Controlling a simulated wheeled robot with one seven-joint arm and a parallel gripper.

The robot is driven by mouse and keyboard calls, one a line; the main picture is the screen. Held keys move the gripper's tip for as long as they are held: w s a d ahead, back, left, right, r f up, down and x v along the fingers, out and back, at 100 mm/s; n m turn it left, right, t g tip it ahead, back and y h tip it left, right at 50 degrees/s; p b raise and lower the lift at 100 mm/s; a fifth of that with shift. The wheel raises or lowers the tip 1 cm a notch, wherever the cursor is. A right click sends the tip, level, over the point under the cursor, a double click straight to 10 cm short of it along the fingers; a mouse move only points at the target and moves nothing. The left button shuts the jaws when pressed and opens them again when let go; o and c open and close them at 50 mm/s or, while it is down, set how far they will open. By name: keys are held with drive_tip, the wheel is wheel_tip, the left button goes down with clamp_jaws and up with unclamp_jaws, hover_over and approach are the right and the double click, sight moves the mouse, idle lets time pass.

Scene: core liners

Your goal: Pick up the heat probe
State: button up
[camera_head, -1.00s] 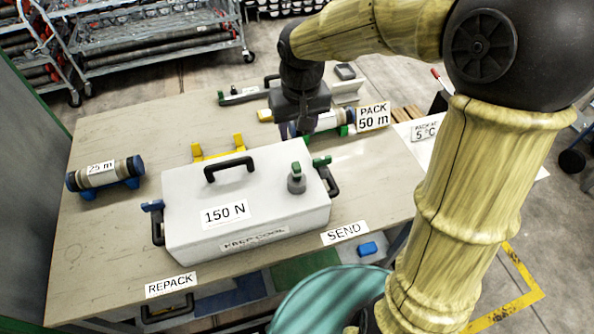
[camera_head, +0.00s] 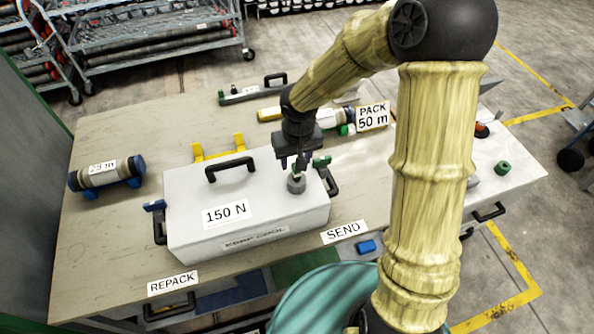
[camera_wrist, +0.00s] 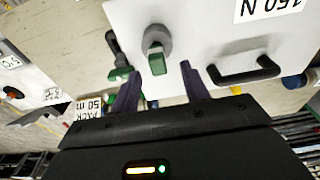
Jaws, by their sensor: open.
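A grey round piece with a green grip (camera_head: 296,182) stands on the lid of a white case (camera_head: 240,219) marked 150 N. In the wrist view the same piece (camera_wrist: 156,40) lies just ahead of and between my fingertips. I cannot tell for sure whether it is the heat probe. My gripper (camera_head: 293,164) is open and empty, pointing down just above the green grip. In the wrist view my gripper (camera_wrist: 160,76) shows two dark fingers apart. Whether a finger touches the grip is not clear.
The case has a black top handle (camera_head: 229,165) and side latches. Behind it are a yellow cradle (camera_head: 218,151), a long grey tool (camera_head: 250,93) and a tube by the PACK sign (camera_head: 371,116). Another tube (camera_head: 105,172) lies left. The table's left front is clear.

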sight(297, 176)
drive_tip(key=shift+s, duration=0.25)
drive_tip(key=shift+w+f+p, duration=0.2)
drive_tip(key=shift+f, duration=0.65)
drive_tip(key=shift+w+f+p, duration=0.2)
drive_tip(key=shift+f+p, duration=0.05)
drive_tip(key=shift+f, duration=0.55)
drive_tip(key=shift+w+f+p, duration=0.2)
drive_tip(key=shift+f, duration=0.65)
drive_tip(key=shift+d, duration=0.1)
clamp_jaws()
